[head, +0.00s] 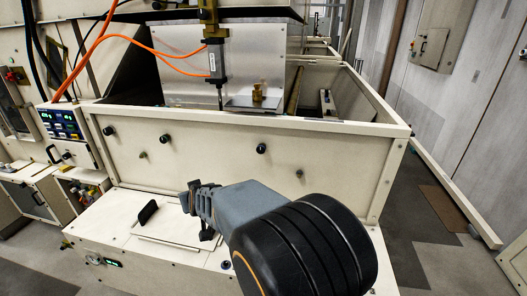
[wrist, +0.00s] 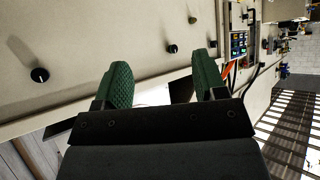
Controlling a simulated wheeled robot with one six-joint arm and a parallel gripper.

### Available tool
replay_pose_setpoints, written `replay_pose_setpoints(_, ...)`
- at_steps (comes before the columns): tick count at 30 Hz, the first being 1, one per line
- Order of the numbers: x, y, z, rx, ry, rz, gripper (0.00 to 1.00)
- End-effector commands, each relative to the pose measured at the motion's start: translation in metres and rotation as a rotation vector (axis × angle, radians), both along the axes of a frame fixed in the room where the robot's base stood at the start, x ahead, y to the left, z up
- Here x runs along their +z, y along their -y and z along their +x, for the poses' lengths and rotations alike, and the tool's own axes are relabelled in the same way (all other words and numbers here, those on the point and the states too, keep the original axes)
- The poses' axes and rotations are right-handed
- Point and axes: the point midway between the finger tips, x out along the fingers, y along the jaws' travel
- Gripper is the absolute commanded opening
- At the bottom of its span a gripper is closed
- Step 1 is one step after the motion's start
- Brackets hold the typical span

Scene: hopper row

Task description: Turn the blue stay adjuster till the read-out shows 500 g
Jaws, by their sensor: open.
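Several small dark knobs sit on the cream front panel, among them a left knob (head: 108,131), a middle knob (head: 165,138) and a right knob (head: 261,148). No knob looks clearly blue, so I cannot tell which is the stay adjuster. A blue control panel (head: 62,122) with lit displays is at the left; its digits are too small to read. My gripper (head: 190,200) is in front of the panel, below the knobs, apart from them. In the wrist view its green-padded fingers (wrist: 160,78) are spread and empty, with a black knob (wrist: 172,49) beyond them.
A brass weight (head: 258,91) stands on a metal plate behind the panel's top edge. A small lit green display (head: 112,263) is on the lower front. A black handle (head: 147,212) stands up from the ledge left of my gripper. Open floor lies at the right.

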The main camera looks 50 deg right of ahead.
Motion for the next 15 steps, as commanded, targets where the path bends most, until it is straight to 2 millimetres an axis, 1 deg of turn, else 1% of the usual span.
replay_pose_setpoints(1,-0.005,0.028,0.013,-0.067,0.057,-0.034,0.65)
replay_pose_setpoints(2,-0.004,0.045,0.019,-0.107,0.096,-0.061,0.65)
replay_pose_setpoints(3,-0.004,0.067,0.024,-0.163,0.144,-0.101,0.65)
replay_pose_setpoints(4,-0.005,0.084,0.027,-0.205,0.175,-0.134,0.65)
replay_pose_setpoints(5,-0.005,0.099,0.029,-0.245,0.202,-0.165,0.65)
replay_pose_setpoints(6,-0.005,0.119,0.029,-0.299,0.236,-0.209,0.65)
replay_pose_setpoints(9,-0.008,0.162,0.024,-0.421,0.295,-0.314,0.65)
replay_pose_setpoints(12,-0.01,0.194,0.016,-0.519,0.332,-0.406,0.65)
replay_pose_setpoints(15,-0.012,0.216,0.006,-0.589,0.351,-0.475,0.65)
